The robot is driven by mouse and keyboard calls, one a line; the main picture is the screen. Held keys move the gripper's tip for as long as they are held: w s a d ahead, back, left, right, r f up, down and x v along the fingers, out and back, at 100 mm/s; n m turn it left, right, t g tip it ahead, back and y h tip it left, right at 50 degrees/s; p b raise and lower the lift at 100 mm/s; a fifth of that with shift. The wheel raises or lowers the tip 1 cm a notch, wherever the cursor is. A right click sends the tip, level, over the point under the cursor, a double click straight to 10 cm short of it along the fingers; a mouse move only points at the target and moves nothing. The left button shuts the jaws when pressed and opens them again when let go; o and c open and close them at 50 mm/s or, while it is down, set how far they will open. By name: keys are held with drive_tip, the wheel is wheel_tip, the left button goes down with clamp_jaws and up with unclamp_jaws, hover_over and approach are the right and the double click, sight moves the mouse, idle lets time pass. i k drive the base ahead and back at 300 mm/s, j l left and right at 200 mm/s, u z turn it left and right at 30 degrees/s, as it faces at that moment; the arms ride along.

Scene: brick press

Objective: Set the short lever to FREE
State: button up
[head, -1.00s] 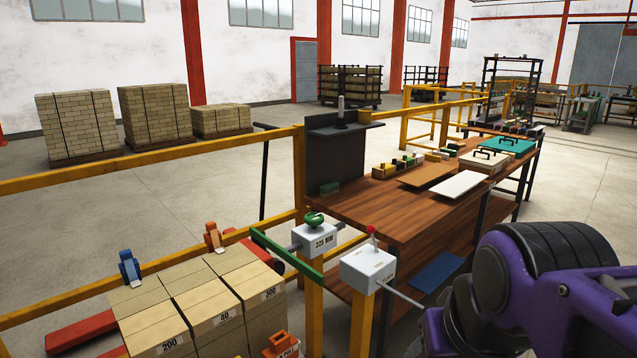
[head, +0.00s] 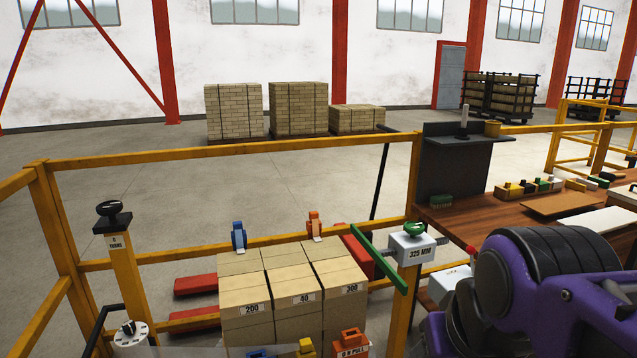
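No label reading FREE can be made out, so I cannot tell for sure which control is the short lever. A small red-tipped lever (head: 471,251) stands on a white box (head: 450,283) at the right of centre, partly hidden behind my purple arm. The box's markings are too small to read. Beside it, a white box marked 325 MM (head: 418,250) carries a green knob (head: 414,229), with a long green bar (head: 379,258) at its left. My gripper is outside the picture.
A yellow post (head: 125,262) with a black knob (head: 108,209) and a white dial (head: 131,334) stand at left. Numbered blocks (head: 296,283) with coloured clips fill the front middle. A yellow rail (head: 240,150) runs behind. A wooden bench (head: 455,217) stands at right.

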sight(471, 249)
drive_tip(key=l+u, duration=0.25)
drive_tip(key=l, duration=0.55)
drive_tip(key=l+u, duration=0.3)
drive_tip(key=l, duration=0.55)
drive_tip(key=k+l, duration=0.1)
drive_tip(key=l, duration=0.95)
drive_tip(key=k+l, duration=0.15)
drive_tip(key=l, duration=0.35)
drive_tip(key=i+j, duration=0.15)
drive_tip(key=i, duration=0.95)
drive_tip(key=j+z, duration=0.1)
drive_tip(key=k+j, duration=0.15)
drive_tip(key=j, duration=0.2)
drive_tip(key=z, duration=0.05)
